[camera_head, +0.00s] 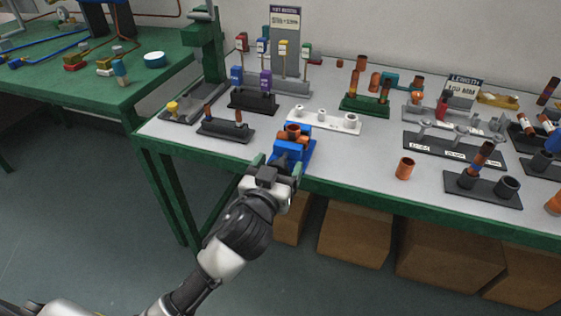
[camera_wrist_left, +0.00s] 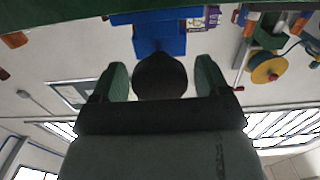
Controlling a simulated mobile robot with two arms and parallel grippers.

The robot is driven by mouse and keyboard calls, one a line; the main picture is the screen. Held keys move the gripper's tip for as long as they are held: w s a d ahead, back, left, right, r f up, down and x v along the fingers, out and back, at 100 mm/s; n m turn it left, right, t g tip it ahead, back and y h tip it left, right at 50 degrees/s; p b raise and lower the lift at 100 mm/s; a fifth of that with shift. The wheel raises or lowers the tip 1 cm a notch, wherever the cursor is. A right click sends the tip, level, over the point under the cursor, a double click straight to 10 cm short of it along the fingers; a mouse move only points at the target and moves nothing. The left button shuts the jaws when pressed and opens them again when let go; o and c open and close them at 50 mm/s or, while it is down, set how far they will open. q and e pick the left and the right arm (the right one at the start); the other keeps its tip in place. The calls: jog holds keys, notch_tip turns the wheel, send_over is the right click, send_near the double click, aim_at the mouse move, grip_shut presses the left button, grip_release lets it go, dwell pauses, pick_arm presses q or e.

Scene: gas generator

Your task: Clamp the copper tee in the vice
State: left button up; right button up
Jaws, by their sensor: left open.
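The blue vice (camera_head: 296,151) stands at the table's front edge in the head view. A copper piece, apparently the copper tee (camera_head: 293,130), sits at the top of the vice between its jaws; whether it is gripped tight I cannot tell. My left gripper (camera_head: 271,166) is at the near side of the vice, with its fingers apart. In the left wrist view the open fingers (camera_wrist_left: 162,80) stand on either side of a dark round knob (camera_wrist_left: 160,75), which is in front of the blue vice (camera_wrist_left: 160,40). Contact with the knob is unclear. My right gripper is not in view.
A white holder (camera_head: 325,121) with fittings is behind the vice, and a dark rack (camera_head: 225,130) is left of it. A loose copper cylinder (camera_head: 405,168) stands to the right. Several racks fill the right side. Table is bare between vice and cylinder.

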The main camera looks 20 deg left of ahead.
pick_arm(q)
jog(key=shift+w, duration=0.65)
jog(key=c, duration=0.9)
jog(key=m+p, duration=0.3)
jog(key=shift+r, duration=0.2)
jog(key=m+p, duration=0.2)
jog(key=m, duration=0.2)
jog(key=shift+d, duration=0.15)
jog(key=shift+m+p, duration=0.35)
jog(key=shift+m, duration=0.05)
jog(key=shift+f+m+p, duration=0.25)
jog(key=shift+m+p, duration=0.6)
jog(key=shift+m, duration=0.95)
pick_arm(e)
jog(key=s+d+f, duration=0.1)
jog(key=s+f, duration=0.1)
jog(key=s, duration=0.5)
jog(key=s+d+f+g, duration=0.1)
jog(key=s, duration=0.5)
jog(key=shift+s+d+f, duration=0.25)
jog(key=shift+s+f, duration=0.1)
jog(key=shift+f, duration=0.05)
pick_arm(q)
jog(key=shift+d, duration=0.1)
